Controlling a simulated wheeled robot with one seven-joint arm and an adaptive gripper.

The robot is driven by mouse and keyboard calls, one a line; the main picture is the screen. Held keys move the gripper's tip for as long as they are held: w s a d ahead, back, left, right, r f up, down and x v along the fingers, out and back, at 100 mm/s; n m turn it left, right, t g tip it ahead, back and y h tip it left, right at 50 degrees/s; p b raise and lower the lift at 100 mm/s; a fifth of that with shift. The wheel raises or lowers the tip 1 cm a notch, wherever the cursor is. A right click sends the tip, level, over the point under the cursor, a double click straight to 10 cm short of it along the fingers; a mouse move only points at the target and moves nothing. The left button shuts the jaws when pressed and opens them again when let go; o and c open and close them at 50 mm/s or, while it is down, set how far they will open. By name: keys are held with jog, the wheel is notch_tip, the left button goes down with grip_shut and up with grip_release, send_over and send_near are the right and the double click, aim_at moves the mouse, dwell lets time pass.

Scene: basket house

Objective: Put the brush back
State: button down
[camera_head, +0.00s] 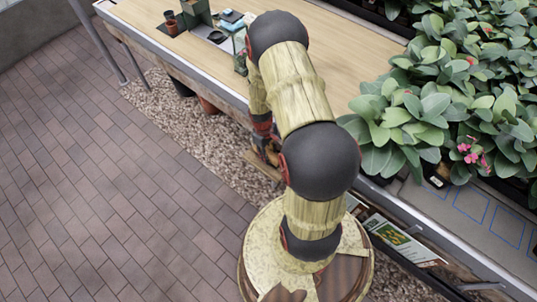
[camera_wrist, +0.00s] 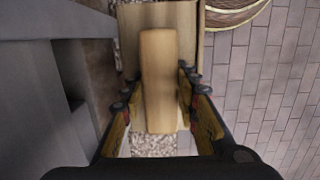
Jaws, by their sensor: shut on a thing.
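The brush (camera_wrist: 158,80) shows in the wrist view as a long, smooth, light-brown wooden block. Its bristles are not visible. My gripper (camera_wrist: 158,98) has one finger on each side of it and is shut on it. The brush points away from the wrist, over a pale wooden surface (camera_wrist: 187,30). I cannot tell whether it touches that surface. In the head view my arm largely covers the gripper, beside the table's front edge, and the brush cannot be made out clearly.
A long wooden table (camera_head: 345,50) runs along the back, with small pots (camera_head: 172,27) and a green box (camera_head: 195,14) at its far left. Leafy plants (camera_head: 420,120) fill the right. Gravel (camera_head: 190,130) lies below the table. The brick paving (camera_head: 100,190) at left is clear.

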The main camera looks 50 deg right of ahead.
jog(key=c, duration=1.3)
grip_release()
jog(key=shift+c, duration=0.2)
jog(key=w+a+r+t+p, duration=0.1)
jog(key=w+a+r+p, duration=0.15)
jog(key=r, duration=1.05)
jog(key=w+a+r+t+h+p, duration=0.1)
jog(key=a+r, duration=0.3)
jog(key=r, duration=0.8)
jog(key=w+a+r+t+p, duration=0.15)
jog(key=a+r, duration=0.25)
jog(key=r, duration=0.9)
jog(key=s+a+r+t+y, duration=0.1)
jog(key=s+a+r+t, duration=0.2)
jog(key=s+a+r, duration=0.9)
notch_tip(320, 180, up, 3)
jog(key=shift+s+r+m, duration=0.15)
jog(key=shift+s+m, duration=0.1)
jog(key=shift+m, duration=0.15)
jog(key=shift+a+t, duration=0.1)
jog(key=shift+t, duration=0.15)
